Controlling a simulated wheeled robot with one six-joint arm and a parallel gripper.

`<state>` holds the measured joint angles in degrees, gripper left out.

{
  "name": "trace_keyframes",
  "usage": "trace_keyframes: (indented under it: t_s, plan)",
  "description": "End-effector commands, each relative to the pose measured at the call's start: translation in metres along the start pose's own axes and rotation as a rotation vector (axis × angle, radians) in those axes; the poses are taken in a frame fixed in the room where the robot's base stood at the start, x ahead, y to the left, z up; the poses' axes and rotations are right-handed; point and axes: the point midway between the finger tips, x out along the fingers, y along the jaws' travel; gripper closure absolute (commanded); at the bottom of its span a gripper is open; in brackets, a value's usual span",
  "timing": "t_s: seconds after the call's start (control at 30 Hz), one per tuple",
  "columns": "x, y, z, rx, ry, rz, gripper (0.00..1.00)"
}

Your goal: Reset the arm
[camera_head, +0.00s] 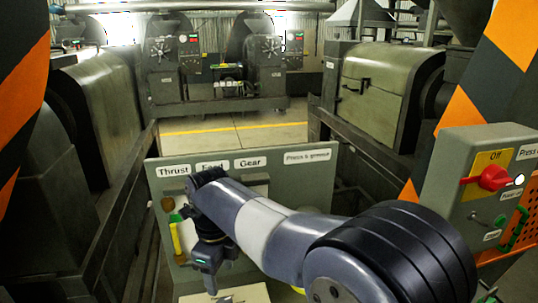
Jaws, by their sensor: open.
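My arm reaches from the lower right across the front of a grey-green control panel (310,170). Its wrist bends down in front of the panel's left half. My gripper (211,288) hangs below the wrist near the bottom of the view and points down. It is open, and I see nothing held in it. The fingertips are small and hard to make out. The panel carries labels reading Thrust, Feed, Gear and one more. A yellow handle (177,238) with a green part above it stands just left of my wrist. My arm hides much of the panel's middle.
A control box (460,150) with a red knob (494,177) on an Off plate stands at the right. Striped orange-and-black posts flank both sides. A machine housing (378,85) and railings lie behind. Open floor (235,135) shows beyond the panel.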

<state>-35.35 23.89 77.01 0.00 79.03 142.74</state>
Motion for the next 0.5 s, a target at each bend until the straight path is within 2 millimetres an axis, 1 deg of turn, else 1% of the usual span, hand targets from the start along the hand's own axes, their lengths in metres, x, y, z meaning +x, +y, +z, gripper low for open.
trace_keyframes:
  t_s: [0.03,0.07,0.1,0.5]
  plan:
    - [-0.011,0.0,0.001,0.0,-0.003,-0.002,0.43]
    - [-0.017,0.0,0.0,0.0,-0.004,-0.003,0.43]
    - [-0.003,0.001,-0.001,0.0,0.005,0.004,0.43]
    - [0.079,0.001,-0.001,-0.001,0.006,0.004,0.43]
